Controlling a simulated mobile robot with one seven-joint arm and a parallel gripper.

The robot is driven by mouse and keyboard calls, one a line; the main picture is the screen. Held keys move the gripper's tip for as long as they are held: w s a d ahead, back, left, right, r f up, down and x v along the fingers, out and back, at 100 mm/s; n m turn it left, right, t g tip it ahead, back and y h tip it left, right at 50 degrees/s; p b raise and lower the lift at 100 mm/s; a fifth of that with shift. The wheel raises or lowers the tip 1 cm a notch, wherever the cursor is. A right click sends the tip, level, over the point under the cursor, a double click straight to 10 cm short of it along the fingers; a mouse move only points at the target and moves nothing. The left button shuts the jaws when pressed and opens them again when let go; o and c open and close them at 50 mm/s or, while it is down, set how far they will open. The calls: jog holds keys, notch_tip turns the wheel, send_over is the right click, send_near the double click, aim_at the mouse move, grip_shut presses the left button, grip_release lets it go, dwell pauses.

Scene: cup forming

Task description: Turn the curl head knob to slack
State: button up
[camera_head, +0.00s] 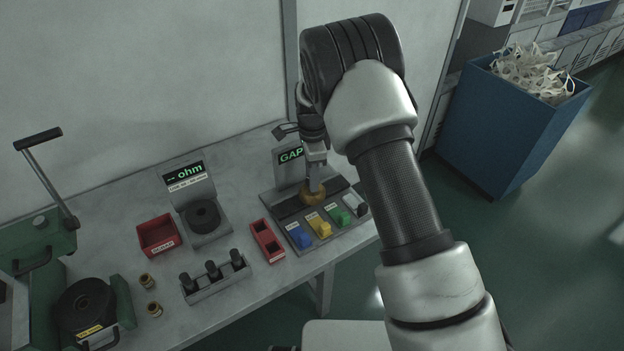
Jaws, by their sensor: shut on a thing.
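My gripper (314,177) points down over the dark gauge panel (282,209) with the green "GAP" display (291,155). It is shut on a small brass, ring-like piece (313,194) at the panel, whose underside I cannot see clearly. I cannot tell whether this piece touches the panel. No part is readably marked as the curl head knob or as slack. A green machine (40,248) at the far left has a lever, a small grey knob (40,222) and a large black round head (84,304) with a yellow label, too small to read.
The "ohm" stand (203,214), red bin (158,236), red two-slot tray (267,241), rack of black pegs (216,277) and two brass pieces (148,281) stand on the grey bench. Coloured blocks (320,228) line the panel's front. A blue scrap bin (505,125) stands right.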

jog(key=n+b, duration=0.1)
jog(key=n, duration=0.2)
jog(key=shift+n, duration=0.4)
jog(key=n+b, duration=0.1)
jog(key=n, duration=0.2)
jog(key=shift+n+b, duration=0.3)
jog(key=n+b, duration=0.1)
jog(key=n, duration=1)
jog(key=shift+n+b, duration=0.4)
jog(key=n, duration=0.5)
jog(key=shift+n, duration=0.4)
jog(key=o, duration=1.1)
jog(key=shift+c, duration=0.2)
